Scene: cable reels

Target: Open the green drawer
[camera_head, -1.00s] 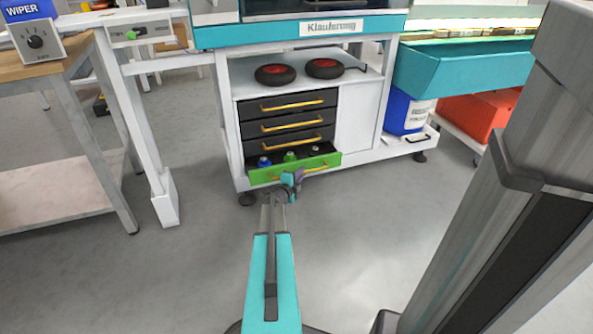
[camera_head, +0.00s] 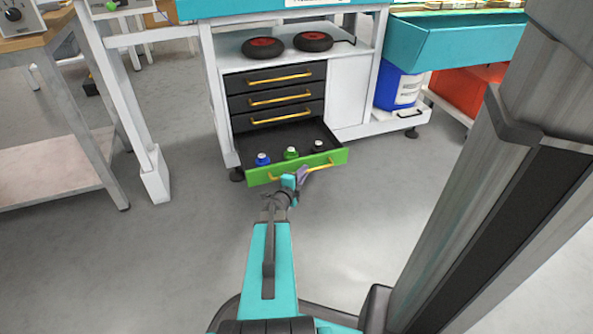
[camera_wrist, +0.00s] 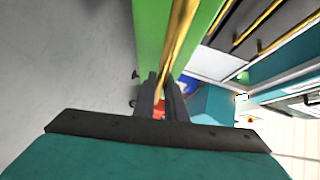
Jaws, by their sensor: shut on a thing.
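The green drawer (camera_head: 263,177) is the lowest drawer of the white cabinet and stands pulled well out. Its green front also fills the upper middle of the wrist view (camera_wrist: 150,35). A yellow bar handle (camera_head: 322,167) runs along the front. My gripper (camera_head: 295,181) is shut on this handle, and the wrist view shows the bar running between the two fingers (camera_wrist: 162,92). Inside the drawer lie a blue-based item (camera_head: 262,159), a green one (camera_head: 290,153) and a dark one (camera_head: 317,146), all with pale tops. The part of the handle between the fingers is hidden in the head view.
Several black drawers (camera_head: 275,95) with yellow handles are shut above. Two black reels with red centres (camera_head: 313,42) lie on the shelf. A blue bin (camera_head: 398,86) and a red box (camera_head: 462,90) stand right. A table (camera_head: 60,165) stands left. The floor in front is clear.

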